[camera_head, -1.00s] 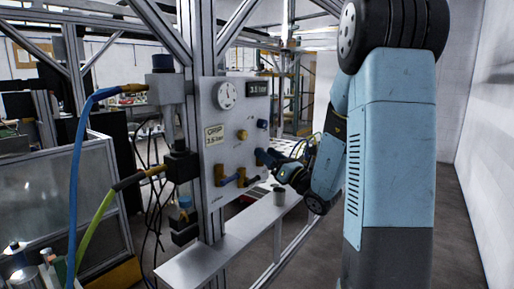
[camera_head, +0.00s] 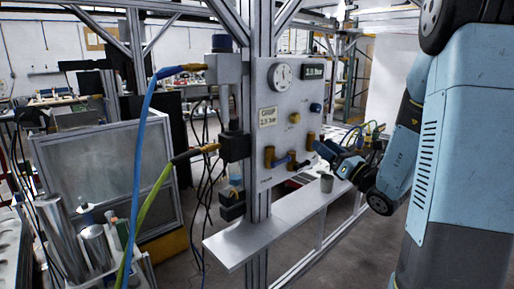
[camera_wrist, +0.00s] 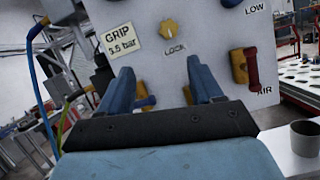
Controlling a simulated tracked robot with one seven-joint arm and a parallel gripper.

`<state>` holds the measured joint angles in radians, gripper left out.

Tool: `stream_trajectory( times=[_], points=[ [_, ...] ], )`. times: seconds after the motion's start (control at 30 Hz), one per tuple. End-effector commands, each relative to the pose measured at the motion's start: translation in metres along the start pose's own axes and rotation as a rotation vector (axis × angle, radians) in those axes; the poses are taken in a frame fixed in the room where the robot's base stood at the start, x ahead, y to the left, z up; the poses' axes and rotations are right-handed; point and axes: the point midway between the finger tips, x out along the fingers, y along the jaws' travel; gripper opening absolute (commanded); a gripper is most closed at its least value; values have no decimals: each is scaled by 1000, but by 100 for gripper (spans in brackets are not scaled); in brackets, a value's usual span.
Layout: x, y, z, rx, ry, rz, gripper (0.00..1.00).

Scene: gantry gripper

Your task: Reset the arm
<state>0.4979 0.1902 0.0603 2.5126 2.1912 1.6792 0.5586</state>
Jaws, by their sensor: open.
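My gripper (camera_head: 325,152) is at the right edge of a grey control panel (camera_head: 288,96). In the wrist view its two blue fingers (camera_wrist: 163,84) are spread apart and hold nothing. The panel (camera_wrist: 205,40) stands in front of them. A small blue handle (camera_wrist: 145,102) shows in the gap near the left finger; contact cannot be told. A red valve handle (camera_wrist: 252,68) on a brass body sits right of the right finger, above the word AIR. A yellow LOCK knob (camera_wrist: 169,29) is above the gap.
A grey shelf (camera_head: 240,243) runs below the panel with a grey cup (camera_head: 327,184) on it, also in the wrist view (camera_wrist: 305,137). Blue (camera_head: 140,150) and green hoses hang left of the metal post.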

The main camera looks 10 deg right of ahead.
Motion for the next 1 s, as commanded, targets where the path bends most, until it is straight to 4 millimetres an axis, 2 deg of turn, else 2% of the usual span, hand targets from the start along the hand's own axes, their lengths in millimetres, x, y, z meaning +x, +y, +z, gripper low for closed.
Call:
stream_trajectory(
  times=[0.1, 0.23, 0.37, 0.5, 0.6, 0.73, 0.87, 1.0],
  points=[
    [11, 41, -2, -64, 83, 132, 65],
    [14, 100, -10, -184, 217, 334, 65],
    [4, 151, -20, -334, 347, 536, 65],
    [-19, 196, -31, -521, 474, 750, 65],
    [-40, 219, -38, -670, 558, 898, 65],
    [-70, 236, -43, -883, 658, 1083, 65],
    [-100, 242, -43, -1113, 746, 1257, 65],
    [-128, 237, -35, -1381, 828, 1433, 65]
  ],
)
